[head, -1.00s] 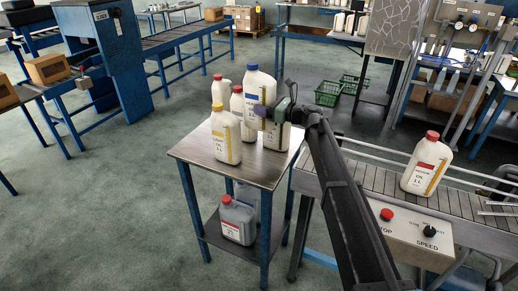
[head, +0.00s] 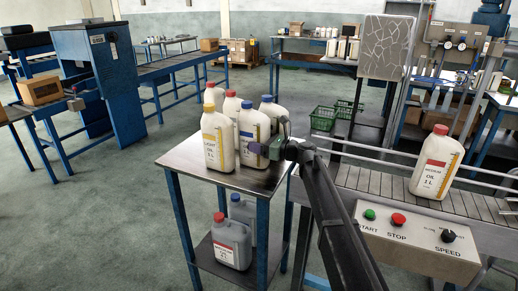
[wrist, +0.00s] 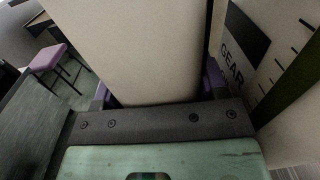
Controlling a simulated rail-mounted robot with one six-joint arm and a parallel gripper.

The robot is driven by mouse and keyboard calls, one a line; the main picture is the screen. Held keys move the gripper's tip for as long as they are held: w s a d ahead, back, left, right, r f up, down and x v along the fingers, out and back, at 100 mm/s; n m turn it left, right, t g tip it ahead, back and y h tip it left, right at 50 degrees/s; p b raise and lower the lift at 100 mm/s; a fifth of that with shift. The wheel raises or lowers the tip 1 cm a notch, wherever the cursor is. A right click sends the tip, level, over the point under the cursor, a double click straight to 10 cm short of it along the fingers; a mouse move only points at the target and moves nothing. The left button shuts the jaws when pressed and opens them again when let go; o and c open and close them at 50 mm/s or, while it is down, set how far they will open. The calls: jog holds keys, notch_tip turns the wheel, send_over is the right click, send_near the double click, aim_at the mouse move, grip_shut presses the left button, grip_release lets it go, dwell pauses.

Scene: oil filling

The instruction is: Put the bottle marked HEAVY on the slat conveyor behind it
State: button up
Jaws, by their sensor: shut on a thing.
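My gripper (head: 262,148) reaches in from the right and is shut on a cream bottle (head: 240,142) with a blue cap and blue label, at the right of the small steel-topped table (head: 190,160). Its wording is too small to read. In the wrist view its plain pale side (wrist: 140,50) stands between the jaws. A second blue-capped bottle (head: 275,112) is close behind it. In the wrist view, a bottle lettered GEAR (wrist: 285,60) stands right beside the jaw. The slat conveyor (head: 380,188) runs right of the table.
A LIGHT OIL bottle (head: 216,138) and two red-capped bottles (head: 230,106) stand left of the held one. A red-labelled MEDIUM OIL bottle (head: 436,165) stands on the conveyor. A control box (head: 415,243) fronts it. Grey jugs (head: 231,240) sit on the table's lower shelf.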

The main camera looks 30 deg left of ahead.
jog(key=shift+f, duration=0.1)
jog(key=o, duration=1.6)
jog(key=shift+c, duration=0.2)
jog(key=shift+r, duration=0.3)
jog(key=d, duration=0.8)
jog(key=w+d, duration=0.1)
jog(key=d, duration=0.3)
jog(key=shift+f, duration=0.1)
